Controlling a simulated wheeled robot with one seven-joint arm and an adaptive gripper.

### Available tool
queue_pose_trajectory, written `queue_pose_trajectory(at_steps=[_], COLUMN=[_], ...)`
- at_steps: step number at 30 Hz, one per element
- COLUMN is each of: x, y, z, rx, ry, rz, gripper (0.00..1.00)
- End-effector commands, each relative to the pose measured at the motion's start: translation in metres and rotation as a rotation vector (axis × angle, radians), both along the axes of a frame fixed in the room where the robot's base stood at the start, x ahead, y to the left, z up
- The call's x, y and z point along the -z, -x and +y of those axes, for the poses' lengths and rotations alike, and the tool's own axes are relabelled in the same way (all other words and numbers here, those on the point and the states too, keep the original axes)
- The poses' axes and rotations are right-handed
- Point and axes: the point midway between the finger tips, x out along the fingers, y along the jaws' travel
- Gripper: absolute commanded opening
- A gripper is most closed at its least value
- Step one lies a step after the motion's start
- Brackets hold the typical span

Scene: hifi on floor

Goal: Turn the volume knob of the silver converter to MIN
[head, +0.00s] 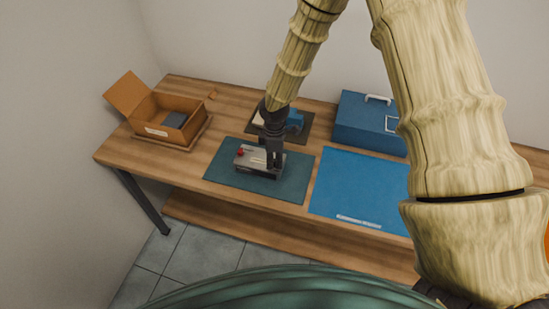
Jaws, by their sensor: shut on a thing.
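The silver converter (252,161) is a small box lying on a dark green mat (296,184) on the wooden table. A red knob or button (240,152) shows at the left of its top. My gripper (272,163) points down at the right part of the converter's top. Its fingers are shut on a small part there, apparently the volume knob, which the fingers hide. The knob's pointer and the MIN marking cannot be read at this size.
An open cardboard box (148,116) with a dark item inside stands at the left. A blue toolbox (366,126) stands at the back right, behind a flat blue mat (362,188). A dark mat with a blue object (295,120) lies behind my gripper.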

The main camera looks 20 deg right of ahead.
Motion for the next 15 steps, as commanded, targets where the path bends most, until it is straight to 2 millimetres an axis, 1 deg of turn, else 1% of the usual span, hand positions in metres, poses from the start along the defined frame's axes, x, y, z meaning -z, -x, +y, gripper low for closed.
queue_pose_trajectory(at_steps=[6,15], x=[-0.0009,-0.0007], y=[-0.0003,-0.0004], z=[0.0006,0.0006], rx=[-0.105,-0.161], ry=[-0.002,-0.002], rz=[-0.002,-0.002], gripper=[0.00,0.00])
